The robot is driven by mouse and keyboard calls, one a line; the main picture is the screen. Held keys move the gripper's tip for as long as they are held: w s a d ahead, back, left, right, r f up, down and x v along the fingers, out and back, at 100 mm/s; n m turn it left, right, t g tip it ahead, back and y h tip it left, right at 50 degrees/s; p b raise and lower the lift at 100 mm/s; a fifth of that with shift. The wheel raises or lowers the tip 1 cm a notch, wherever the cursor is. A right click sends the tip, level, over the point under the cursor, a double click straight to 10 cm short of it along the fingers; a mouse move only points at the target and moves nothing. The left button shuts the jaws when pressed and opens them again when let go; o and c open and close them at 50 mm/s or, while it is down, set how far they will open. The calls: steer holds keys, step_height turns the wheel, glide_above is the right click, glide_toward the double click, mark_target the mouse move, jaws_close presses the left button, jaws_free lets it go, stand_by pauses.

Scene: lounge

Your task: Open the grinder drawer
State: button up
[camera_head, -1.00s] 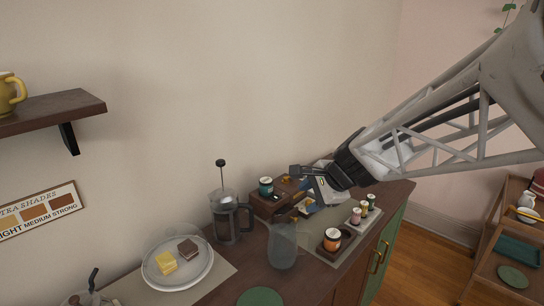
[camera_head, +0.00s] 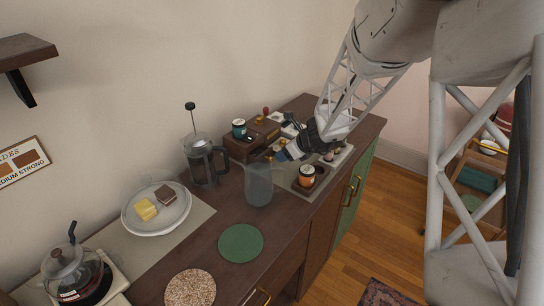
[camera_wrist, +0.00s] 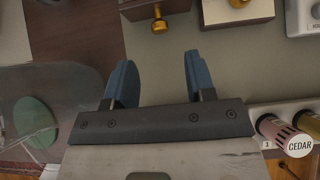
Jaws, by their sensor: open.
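A dark wooden box (camera_head: 238,147) stands against the wall with a teal jar on top. A red knob (camera_head: 266,111) and brass fittings rise just right of it, and seem to belong to the grinder, though its outline is partly hidden. In the wrist view, a dark wooden front (camera_wrist: 178,7) with a brass knob (camera_wrist: 158,23) lies beyond my fingertips, and a second, pale-edged wooden block with a brass knob (camera_wrist: 238,3) is to its right. Which is the grinder drawer is unclear. My gripper (camera_wrist: 160,75) is open and empty, apart from both knobs; it also shows in the head view (camera_head: 283,152).
A clear pitcher (camera_head: 258,186) stands close left of my gripper. An orange-labelled jar (camera_head: 307,176) sits in front, and a white rack with small jars, one marked CEDAR (camera_wrist: 285,135), is to the right. A French press (camera_head: 203,160) stands farther left.

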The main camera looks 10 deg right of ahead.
mark_target(272, 159)
stand_by(0.3)
steer(key=shift+x, duration=3.9)
jaws_close()
